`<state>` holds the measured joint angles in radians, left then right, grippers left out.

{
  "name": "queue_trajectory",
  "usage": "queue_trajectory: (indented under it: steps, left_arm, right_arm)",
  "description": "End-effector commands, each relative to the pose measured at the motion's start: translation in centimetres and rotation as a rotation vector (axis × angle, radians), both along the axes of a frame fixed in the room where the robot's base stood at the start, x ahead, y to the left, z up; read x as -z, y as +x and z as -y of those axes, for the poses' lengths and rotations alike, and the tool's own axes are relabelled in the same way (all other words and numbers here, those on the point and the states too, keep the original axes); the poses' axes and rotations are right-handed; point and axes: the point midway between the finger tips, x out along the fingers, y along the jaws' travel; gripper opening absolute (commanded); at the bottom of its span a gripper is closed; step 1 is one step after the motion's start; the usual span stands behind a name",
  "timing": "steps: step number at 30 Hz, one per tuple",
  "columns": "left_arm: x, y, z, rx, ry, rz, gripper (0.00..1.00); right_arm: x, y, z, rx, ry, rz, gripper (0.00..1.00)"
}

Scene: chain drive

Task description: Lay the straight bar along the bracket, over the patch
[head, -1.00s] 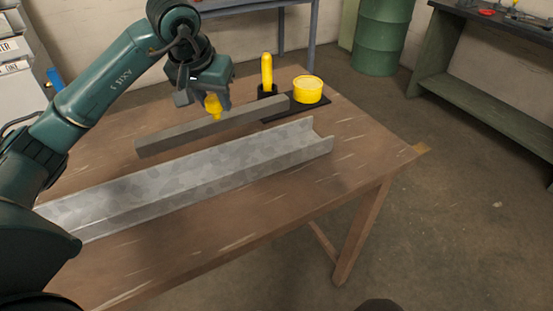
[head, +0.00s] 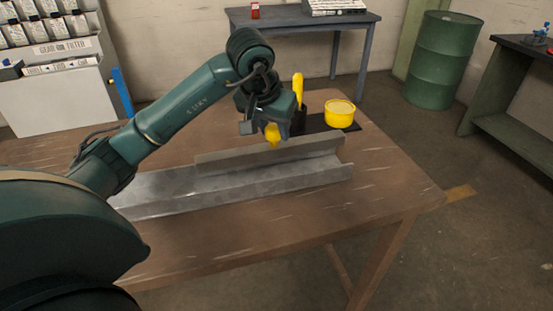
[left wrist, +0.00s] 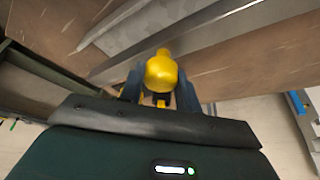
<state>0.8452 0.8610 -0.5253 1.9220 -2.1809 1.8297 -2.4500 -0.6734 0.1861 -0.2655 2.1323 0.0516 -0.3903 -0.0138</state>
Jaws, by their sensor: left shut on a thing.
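The straight grey bar (head: 230,157) hangs under my left gripper (head: 273,138) in the head view. My left gripper is shut on a yellow knob on the bar; the knob also shows between the fingers in the left wrist view (left wrist: 162,74). The bracket (head: 160,197) is a long mottled grey channel lying on the table. The bar runs roughly along it and covers part of its far edge. I cannot tell whether they touch. The patch cannot be made out. My right gripper is out of view.
The wooden table (head: 250,235) is clear in front of the bracket. Behind the bar's right end, a black tray (head: 316,125) holds a yellow tub (head: 340,113) and a yellow-handled tool (head: 298,90). A green drum (head: 440,60) stands on the floor behind.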

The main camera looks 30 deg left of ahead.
Motion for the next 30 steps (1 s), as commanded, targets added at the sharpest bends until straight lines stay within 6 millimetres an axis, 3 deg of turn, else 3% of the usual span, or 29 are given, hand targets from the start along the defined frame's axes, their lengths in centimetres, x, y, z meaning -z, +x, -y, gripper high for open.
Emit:
queue_trajectory:
  steps: [16, 29, 30]
  left_arm:
    - [5.9, 0.1, 0.0, 0.0, -0.003, 0.007, 0.0]
    - [6.6, 0.1, 0.0, 0.0, 0.0, 0.01, 0.0]
    - [6.8, 0.0, 0.0, 0.001, 0.001, 0.003, 0.34]
  right_arm:
    - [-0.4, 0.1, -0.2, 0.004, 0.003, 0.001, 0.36]
    - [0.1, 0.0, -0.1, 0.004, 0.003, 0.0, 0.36]
    - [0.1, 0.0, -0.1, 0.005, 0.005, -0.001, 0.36]
